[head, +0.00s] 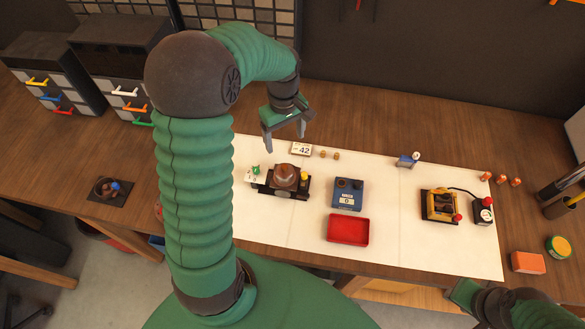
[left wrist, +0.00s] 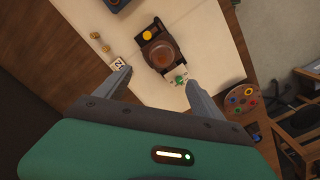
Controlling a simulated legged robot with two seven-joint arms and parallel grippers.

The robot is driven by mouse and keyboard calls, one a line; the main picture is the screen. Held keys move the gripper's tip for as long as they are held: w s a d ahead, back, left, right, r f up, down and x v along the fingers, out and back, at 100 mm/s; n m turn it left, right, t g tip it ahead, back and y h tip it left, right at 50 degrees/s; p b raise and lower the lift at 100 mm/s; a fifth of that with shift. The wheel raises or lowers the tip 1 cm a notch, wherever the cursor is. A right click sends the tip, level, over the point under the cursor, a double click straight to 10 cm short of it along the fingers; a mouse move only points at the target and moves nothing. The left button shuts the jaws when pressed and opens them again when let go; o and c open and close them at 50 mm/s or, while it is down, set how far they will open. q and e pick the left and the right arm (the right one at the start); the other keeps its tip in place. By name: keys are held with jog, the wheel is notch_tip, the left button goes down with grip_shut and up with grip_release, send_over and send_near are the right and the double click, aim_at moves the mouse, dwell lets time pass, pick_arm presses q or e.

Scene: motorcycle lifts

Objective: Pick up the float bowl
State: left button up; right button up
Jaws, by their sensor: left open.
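A brown, rounded, bowl-like part, which looks like the float bowl (head: 284,174), sits on a black stand (head: 267,187) on the white mat. It also shows in the left wrist view (left wrist: 161,56), a little beyond my fingertips. My left gripper (head: 287,137) is open and empty, above and behind the bowl in the head view. In the left wrist view its two fingers (left wrist: 158,78) are spread, with nothing between them. My right gripper (head: 464,291) is partly in view at the bottom right, and its jaws cannot be made out.
A blue box (head: 347,194) and a red tray (head: 348,230) stand right of the bowl. A small green-topped piece (head: 255,170) is close on its left, a "42" card (head: 301,149) behind. A yellow-and-black fixture (head: 440,205) is further right. Bare mat lies between them.

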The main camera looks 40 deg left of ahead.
pick_arm(q)
jog(key=p, duration=0.2)
send_over(284, 166)
jog(key=f, duration=0.9)
jog(key=shift+w+d+f, duration=0.1)
jog(key=shift+w+d, duration=0.1)
jog(key=shift+w, duration=0.1)
jog(key=f, duration=0.1)
jog(key=f+p, duration=0.1)
jog(key=f, duration=0.1)
jog(key=f+p, duration=0.1)
jog(key=f, duration=0.1)
jog(key=shift+s+a, duration=0.25)
jog(key=shift+s, duration=0.05)
jog(key=shift+f, duration=0.2)
jog(key=shift+w, duration=0.1)
jog(key=shift+d, duration=0.1)
jog(key=shift+c, duration=1.2)
jog(key=c, duration=1.3)
jog(key=shift+o, duration=0.2)
jog(key=shift+r, duration=0.1)
